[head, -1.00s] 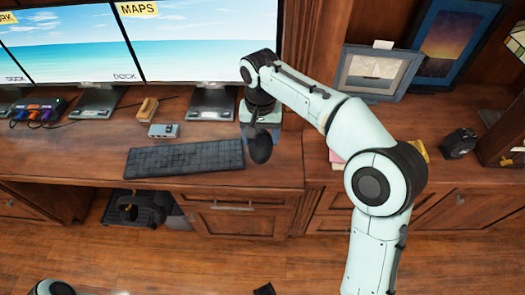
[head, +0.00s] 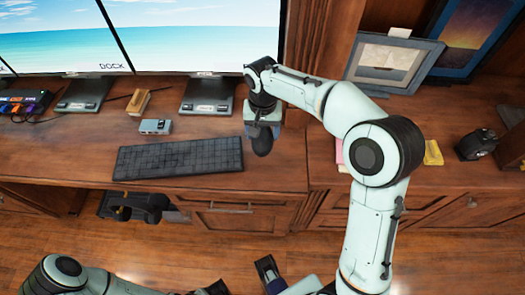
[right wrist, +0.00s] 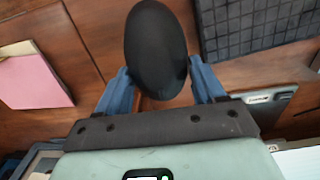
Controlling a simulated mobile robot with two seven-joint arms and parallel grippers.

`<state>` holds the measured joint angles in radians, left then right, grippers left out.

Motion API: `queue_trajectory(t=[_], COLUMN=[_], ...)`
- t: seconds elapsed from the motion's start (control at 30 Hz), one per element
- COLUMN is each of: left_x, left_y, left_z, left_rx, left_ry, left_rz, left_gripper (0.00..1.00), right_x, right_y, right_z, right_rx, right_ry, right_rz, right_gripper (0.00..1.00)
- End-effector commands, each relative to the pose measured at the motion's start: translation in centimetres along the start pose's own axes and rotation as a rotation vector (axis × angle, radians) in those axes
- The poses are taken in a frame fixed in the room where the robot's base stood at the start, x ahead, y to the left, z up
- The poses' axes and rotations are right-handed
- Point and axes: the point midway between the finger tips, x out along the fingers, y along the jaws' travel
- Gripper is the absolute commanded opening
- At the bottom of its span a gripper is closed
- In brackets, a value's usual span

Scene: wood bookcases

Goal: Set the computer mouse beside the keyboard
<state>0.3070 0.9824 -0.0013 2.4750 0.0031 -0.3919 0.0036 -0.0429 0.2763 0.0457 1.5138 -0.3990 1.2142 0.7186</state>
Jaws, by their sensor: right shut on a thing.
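The black computer mouse (head: 262,145) is held in my right gripper (head: 263,131), just right of the keyboard's right end. In the right wrist view the mouse (right wrist: 157,48) sits between the two blue fingers of the gripper (right wrist: 160,80), which are shut on it. The dark keyboard (head: 180,158) lies near the desk's front edge; part of it (right wrist: 262,25) shows at upper right in the wrist view. Whether the mouse touches the desk is unclear. My left arm (head: 70,278) is low at the left; its gripper's opening cannot be made out.
Wood desk (head: 80,165) surrounds the keyboard. Monitor stands (head: 207,95), a small grey box (head: 155,126) and a wooden block (head: 138,102) stand behind it. A picture frame (head: 393,63), yellow object (head: 433,153) and black device (head: 477,144) are right of my right arm.

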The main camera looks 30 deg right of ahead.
Motion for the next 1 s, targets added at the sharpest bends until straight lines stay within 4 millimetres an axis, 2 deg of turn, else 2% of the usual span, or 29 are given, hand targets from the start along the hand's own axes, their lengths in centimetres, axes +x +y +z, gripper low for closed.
queue_trajectory(t=[0.03, 0.1, 0.37, 0.6, 0.73, 1.0], left_x=[0.3, 0.4, 0.6, 1.0, 1.0, 1.0], left_y=[0.0, -0.1, -0.1, -0.1, -0.1, -0.1], left_z=[-0.1, -0.2, -0.4, -0.7, -0.8, -0.8], left_rx=[0.001, 0.001, 0.002, 0.003, 0.003, 0.003], left_ry=[0.002, 0.006, 0.012, 0.021, 0.023, 0.022], left_rz=[0.001, 0.001, 0.003, 0.004, 0.005, 0.005], left_gripper=[0.0, 0.0, 0.0, 0.0, 0.0, 0.0], right_x=[1.5, 2.8, 5.1, 9.2, 10.2, 10.2], right_y=[0.1, 0.1, 0.0, 0.0, 0.0, 0.0], right_z=[0.1, 0.0, 0.0, 0.0, 0.0, 0.0], right_rx=[0.0, 0.001, 0.0, -0.001, 0.001, 0.0], right_ry=[-0.004, -0.002, -0.001, -0.002, 0.0, 0.001], right_rz=[0.003, 0.002, 0.0, 0.002, 0.0, -0.001], right_gripper=[0.37, 0.37, 0.37, 0.37, 0.37, 0.37])
